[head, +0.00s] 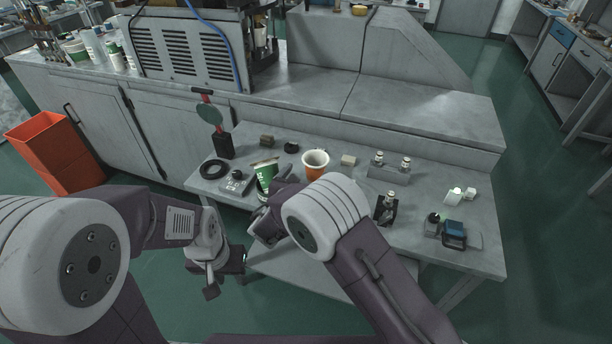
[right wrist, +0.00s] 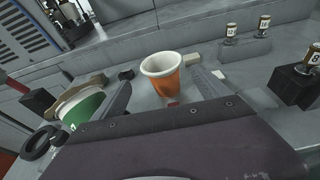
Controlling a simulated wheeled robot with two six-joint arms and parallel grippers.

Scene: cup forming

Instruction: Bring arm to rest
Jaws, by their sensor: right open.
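My right gripper (head: 268,208) is over the front of the worktable, next to a green and white paper cup (head: 263,172). In the right wrist view its two fingers (right wrist: 160,92) are spread apart with nothing held. An orange cup with a white rim (head: 315,160) stands upright beyond the fingers; it also shows in the right wrist view (right wrist: 165,78). The green cup (right wrist: 85,105) is left of the left finger there, partly hidden by it. My left gripper (head: 225,272) hangs in front of the table's left edge, and its jaw opening is unclear.
The grey worktable (head: 440,190) holds a black ring (head: 213,169), a stand with small bottles (head: 388,168), a black holder with a bottle (head: 386,210) and a blue device (head: 454,232). A grey machine (head: 180,52) stands behind. Orange bins (head: 50,150) stand on the floor at left.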

